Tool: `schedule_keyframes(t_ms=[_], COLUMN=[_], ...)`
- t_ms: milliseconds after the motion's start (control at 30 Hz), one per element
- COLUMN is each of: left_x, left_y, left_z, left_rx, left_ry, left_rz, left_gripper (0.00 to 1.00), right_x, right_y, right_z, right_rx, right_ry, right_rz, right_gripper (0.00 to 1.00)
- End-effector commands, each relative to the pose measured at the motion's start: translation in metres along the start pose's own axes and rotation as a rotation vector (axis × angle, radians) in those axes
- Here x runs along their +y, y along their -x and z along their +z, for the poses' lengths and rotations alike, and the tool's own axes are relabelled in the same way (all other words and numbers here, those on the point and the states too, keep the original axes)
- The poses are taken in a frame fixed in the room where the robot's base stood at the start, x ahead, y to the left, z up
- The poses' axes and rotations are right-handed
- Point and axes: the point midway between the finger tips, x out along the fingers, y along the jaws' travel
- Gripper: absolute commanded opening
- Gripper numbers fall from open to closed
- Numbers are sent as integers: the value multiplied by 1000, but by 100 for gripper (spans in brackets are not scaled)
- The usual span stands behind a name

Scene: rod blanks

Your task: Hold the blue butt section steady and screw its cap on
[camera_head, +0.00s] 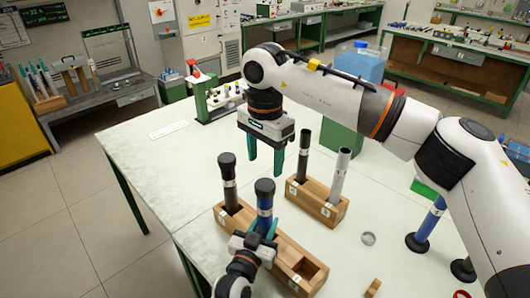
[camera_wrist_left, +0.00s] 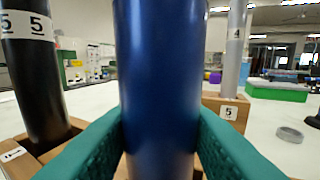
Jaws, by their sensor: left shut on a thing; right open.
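The blue butt section (camera_head: 265,207) stands upright in the front wooden block (camera_head: 290,250). Its top end (camera_head: 265,186) is wider and dark; I cannot tell how any cap sits on it. My left gripper (camera_head: 257,241) is shut on the blue section below this end. In the left wrist view, the teal fingers press on both sides of the blue tube (camera_wrist_left: 160,85), whose top is out of view. My right gripper (camera_head: 266,162) is open and empty, pointing down behind the blue section, with its fingers apart.
A black rod (camera_head: 229,188) stands left of the blue section in the same block. A second block (camera_head: 318,206) holds a black rod (camera_head: 304,152) and a grey rod (camera_head: 340,173). A grey ring (camera_head: 368,238) lies on the table. Another blue rod (camera_head: 430,221) stands at right.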

Motion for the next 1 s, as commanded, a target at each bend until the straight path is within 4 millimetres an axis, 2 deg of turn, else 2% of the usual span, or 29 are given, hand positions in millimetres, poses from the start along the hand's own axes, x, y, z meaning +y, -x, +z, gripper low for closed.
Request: schedule_keyframes(t_ms=[200,400,600,867,1000], left_x=[0,0,0,0,0], left_y=[0,0,0,0,0], left_z=[0,0,0,0,0], left_rx=[1,1,1,1,1], left_ry=[0,0,0,0,0], left_rz=[0,0,0,0,0], left_gripper=[0,0,0,0,0], right_x=[-1,0,0,0,0], right_y=[-35,-61,-72,-72,-72], right_z=[0,0,0,0,0], right_rx=[1,1,0,0,0], right_ry=[0,0,0,-1,-1], right_rz=[-3,-1,-1,0,0], right_gripper=[60,60,60,60,37])
